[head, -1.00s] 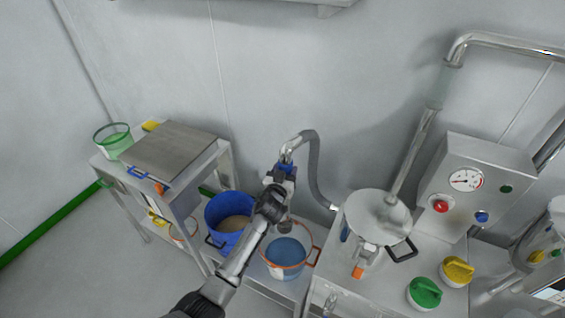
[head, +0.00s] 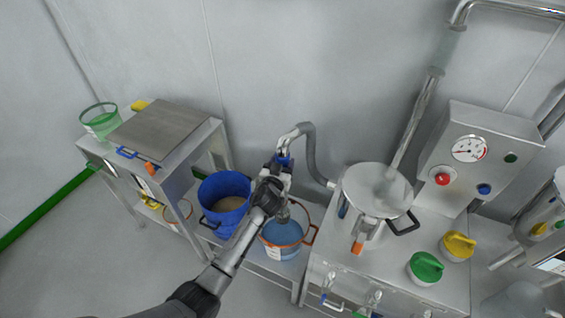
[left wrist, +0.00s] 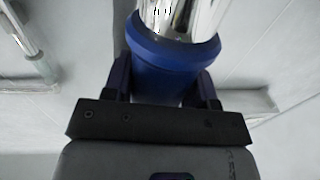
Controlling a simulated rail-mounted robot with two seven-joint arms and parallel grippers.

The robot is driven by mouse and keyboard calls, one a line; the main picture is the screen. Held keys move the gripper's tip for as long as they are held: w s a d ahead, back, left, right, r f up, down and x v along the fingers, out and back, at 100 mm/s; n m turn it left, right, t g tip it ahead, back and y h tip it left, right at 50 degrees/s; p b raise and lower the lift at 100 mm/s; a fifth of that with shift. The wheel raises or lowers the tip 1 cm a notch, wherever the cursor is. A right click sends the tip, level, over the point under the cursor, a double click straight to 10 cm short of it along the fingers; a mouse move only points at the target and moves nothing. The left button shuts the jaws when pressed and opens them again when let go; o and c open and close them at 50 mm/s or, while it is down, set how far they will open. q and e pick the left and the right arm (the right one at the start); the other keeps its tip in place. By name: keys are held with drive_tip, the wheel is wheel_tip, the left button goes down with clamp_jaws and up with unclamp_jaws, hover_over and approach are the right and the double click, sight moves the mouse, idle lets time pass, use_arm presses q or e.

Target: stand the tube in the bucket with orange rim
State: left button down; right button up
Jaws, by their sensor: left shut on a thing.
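The tube is a shiny metal pipe with a blue collar (head: 284,160) and a grey hose (head: 311,150) curving from its top. My left gripper (head: 279,172) is shut on the blue collar (left wrist: 165,68), which fills the space between its fingers in the left wrist view. The bucket with orange rim (head: 269,249) holds blue contents and stands on a low shelf. The tube's lower end (head: 283,214) overlaps the bucket's opening; I cannot tell how deep it sits. My right gripper is not in view.
A blue bucket (head: 222,201) stands just left of the orange-rimmed one. A steel machine with a round lidded vessel (head: 377,190) stands close on the right. A table with a grey plate (head: 160,133) and a green-rimmed container (head: 99,120) is at left.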

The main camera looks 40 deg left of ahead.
use_arm(q)
wheel_tip(320, 180, down, 22)
drive_tip(key=b, duration=2)
drive_tip(key=shift+c, duration=1.7)
unclamp_jaws()
drive_tip(key=shift+f, duration=0.1)
drive_tip(key=shift+s+d, duration=0.2)
drive_tip(key=shift+s, duration=0.3)
drive_tip(key=p+v, duration=0.4)
drive_tip(key=v, duration=0.8)
drive_tip(key=shift+s+d, duration=0.15)
drive_tip(key=shift+s, duration=0.2)
